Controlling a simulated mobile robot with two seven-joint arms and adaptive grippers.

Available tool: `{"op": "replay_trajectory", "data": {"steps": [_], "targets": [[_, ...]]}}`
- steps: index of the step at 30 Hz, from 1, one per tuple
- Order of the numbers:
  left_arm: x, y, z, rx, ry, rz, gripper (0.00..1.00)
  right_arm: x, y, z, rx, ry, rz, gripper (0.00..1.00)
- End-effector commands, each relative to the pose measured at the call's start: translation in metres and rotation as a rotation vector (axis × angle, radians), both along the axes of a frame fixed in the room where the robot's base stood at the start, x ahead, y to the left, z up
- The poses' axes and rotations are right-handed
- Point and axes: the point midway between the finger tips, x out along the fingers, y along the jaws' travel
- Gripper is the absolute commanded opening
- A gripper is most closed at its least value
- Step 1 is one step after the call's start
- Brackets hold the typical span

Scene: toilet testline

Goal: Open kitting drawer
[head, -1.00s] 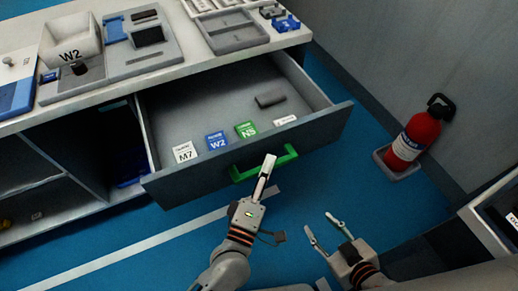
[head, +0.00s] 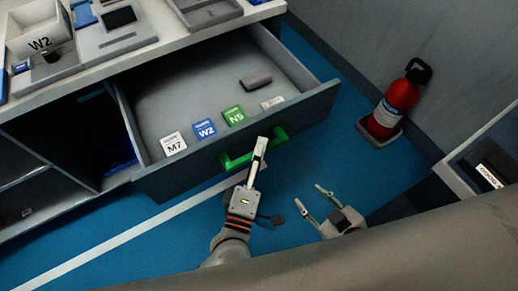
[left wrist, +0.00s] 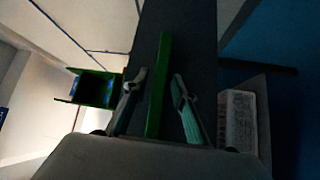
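The kitting drawer (head: 290,112) stands pulled out of the grey cabinet, with its inside in view. Its green handle (head: 238,160) is on the drawer front. My left gripper (head: 262,145) is at the handle's right part. In the left wrist view, the green handle bar (left wrist: 160,85) runs between the two fingers of my left gripper (left wrist: 158,100), with gaps visible on both sides. The left fingers look open around the bar. My right gripper (head: 310,197) is open and empty, right of and below the handle, away from the drawer.
Inside the drawer lie a white M7 tile (head: 173,144), a blue W2 tile (head: 205,128), a green N5 tile (head: 233,116) and a dark block (head: 256,83). A fire extinguisher (head: 398,103) stands at the right wall. Blue floor (head: 330,140) lies between.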

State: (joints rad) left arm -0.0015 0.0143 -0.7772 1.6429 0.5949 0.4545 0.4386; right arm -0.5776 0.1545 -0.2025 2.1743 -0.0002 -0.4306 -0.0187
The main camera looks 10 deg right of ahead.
Motion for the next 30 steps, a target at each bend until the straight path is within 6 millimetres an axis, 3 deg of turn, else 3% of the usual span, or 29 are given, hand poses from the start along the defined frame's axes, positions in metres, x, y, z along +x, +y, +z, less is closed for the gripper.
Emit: {"op": "replay_trajectory", "data": {"steps": [11, 24, 30], "targets": [[-0.01, 0.006, -0.002, 0.001, 0.0, 0.0, 0.26, 0.001, 0.001, 0.001, 0.002, -0.002, 0.001, 0.4], [-0.084, 0.043, -0.013, 0.001, 0.002, -0.002, 0.26, 0.0, 0.001, 0.0, 0.0, 0.0, 0.001, 0.4], [-0.102, 0.053, -0.015, -0.001, 0.0, 0.0, 0.26, 0.0, 0.0, 0.0, 0.0, 0.0, 0.001, 0.4]]}}
